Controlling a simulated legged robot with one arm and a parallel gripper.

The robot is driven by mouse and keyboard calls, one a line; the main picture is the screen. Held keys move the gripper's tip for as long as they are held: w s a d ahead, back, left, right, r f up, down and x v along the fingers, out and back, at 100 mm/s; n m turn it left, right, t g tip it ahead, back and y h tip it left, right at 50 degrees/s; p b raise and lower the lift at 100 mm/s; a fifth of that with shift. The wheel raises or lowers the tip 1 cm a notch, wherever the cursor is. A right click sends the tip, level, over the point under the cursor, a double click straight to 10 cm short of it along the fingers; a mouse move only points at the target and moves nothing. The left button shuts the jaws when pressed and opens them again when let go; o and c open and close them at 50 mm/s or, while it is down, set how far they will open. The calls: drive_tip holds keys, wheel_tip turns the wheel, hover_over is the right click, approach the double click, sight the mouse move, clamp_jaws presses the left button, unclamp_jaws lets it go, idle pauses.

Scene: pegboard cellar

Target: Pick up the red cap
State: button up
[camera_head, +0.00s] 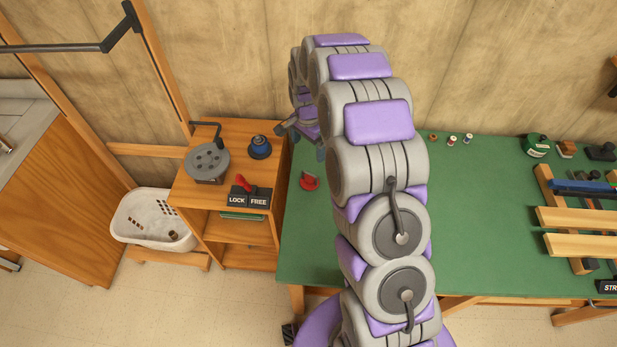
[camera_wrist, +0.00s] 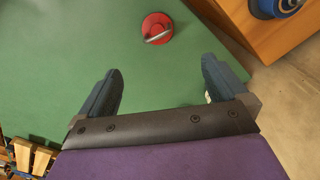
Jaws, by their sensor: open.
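The red cap (camera_head: 309,182) lies on the green table (camera_head: 480,210) near its left edge. It has a pale bar across its top. In the head view my gripper (camera_head: 303,135) is above the table's left end, partly hidden by my arm.
A wooden cabinet (camera_head: 190,200) stands just left of the table, with a blue knob (camera_head: 260,147), a grey disc (camera_head: 207,163) and a red lever (camera_head: 244,184) by LOCK and FREE labels. Several small items line the table's back edge.

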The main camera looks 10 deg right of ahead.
sight(307, 173)
drive_tip(key=d+f, duration=0.1)
drive_tip(key=f, duration=0.2)
drive_tip(key=d+f+b, duration=0.1)
drive_tip(key=f, duration=0.2)
drive_tip(key=d+f, duration=0.1)
drive_tip(key=f, duration=0.3)
drive_tip(key=shift+s+d+b, duration=0.1)
drive_tip(key=shift+d+b, duration=0.1)
drive_tip(key=shift+b, duration=0.1)
drive_tip(key=a+f+b, duration=0.1)
drive_tip(key=a+f, duration=0.2)
drive_tip(key=shift+a+f, duration=0.25)
drive_tip(key=shift+a, duration=0.15)
drive_tip(key=d+f, duration=0.2)
drive_tip(key=f, duration=0.1)
drive_tip(key=shift+b, duration=0.3)
drive_tip(key=shift+d, duration=0.1)
drive_tip(key=shift+a, duration=1)
drive_tip(key=c, duration=0.5)
drive_tip(key=shift+c, duration=1)
drive_tip(key=shift+d, duration=0.8)
drive_tip(key=c, duration=0.4)
